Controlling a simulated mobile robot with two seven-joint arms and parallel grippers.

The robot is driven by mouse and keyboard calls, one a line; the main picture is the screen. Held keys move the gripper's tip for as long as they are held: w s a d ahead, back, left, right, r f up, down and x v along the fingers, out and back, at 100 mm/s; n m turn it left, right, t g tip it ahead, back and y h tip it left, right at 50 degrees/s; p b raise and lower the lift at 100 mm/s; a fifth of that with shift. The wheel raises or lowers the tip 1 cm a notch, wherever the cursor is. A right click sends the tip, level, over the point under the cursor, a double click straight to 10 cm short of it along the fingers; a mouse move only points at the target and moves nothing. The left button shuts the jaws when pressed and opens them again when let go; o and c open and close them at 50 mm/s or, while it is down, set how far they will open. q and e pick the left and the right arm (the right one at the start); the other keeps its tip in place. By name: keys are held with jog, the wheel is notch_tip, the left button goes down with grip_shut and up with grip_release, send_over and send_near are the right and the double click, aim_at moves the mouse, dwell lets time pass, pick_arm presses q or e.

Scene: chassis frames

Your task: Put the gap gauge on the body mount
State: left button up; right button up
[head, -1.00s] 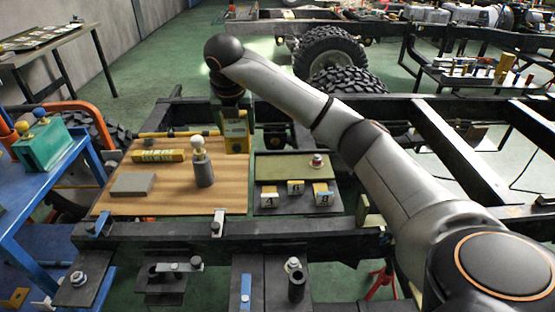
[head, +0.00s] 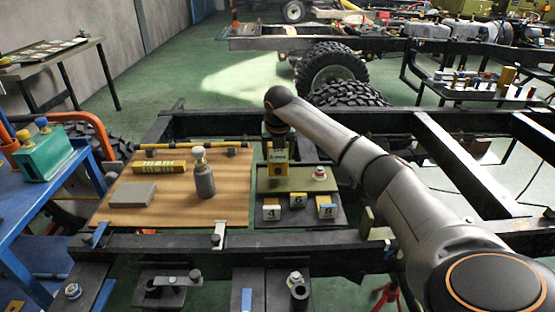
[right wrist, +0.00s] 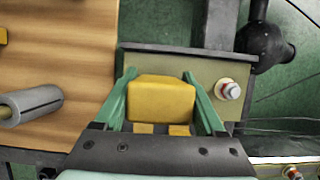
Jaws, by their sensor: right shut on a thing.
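My right gripper (head: 280,178) is shut on a yellow block, which I take to be the gap gauge (right wrist: 161,99). In the right wrist view the block sits between two green fingers (right wrist: 162,108). The gripper points down over the olive plate (head: 306,183), left of a bolt with a red ring (head: 319,173). That plate with its bolt looks like the body mount; the bolt also shows in the right wrist view (right wrist: 229,89). I cannot tell whether the block touches the plate. My left gripper is not in view.
Numbered yellow-topped blocks (head: 298,201) stand in front of the olive plate. A wooden board (head: 130,204) to the left carries a grey cylinder (head: 204,181), a yellow bar (head: 160,166) and a grey block (head: 132,194). Black frame rails (head: 345,243) surround the area.

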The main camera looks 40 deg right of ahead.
jog(key=shift+f, duration=0.7)
jog(key=shift+f, duration=0.1)
jog(key=o, duration=1.5)
jog(key=shift+f, duration=0.1)
jog(key=shift+a+r, duration=0.15)
jog(key=shift+r, duration=0.35)
jog(key=p+v, duration=0.1)
jog(key=v, duration=1)
jog(key=shift+r+p, duration=0.2)
jog(key=shift+p, duration=0.1)
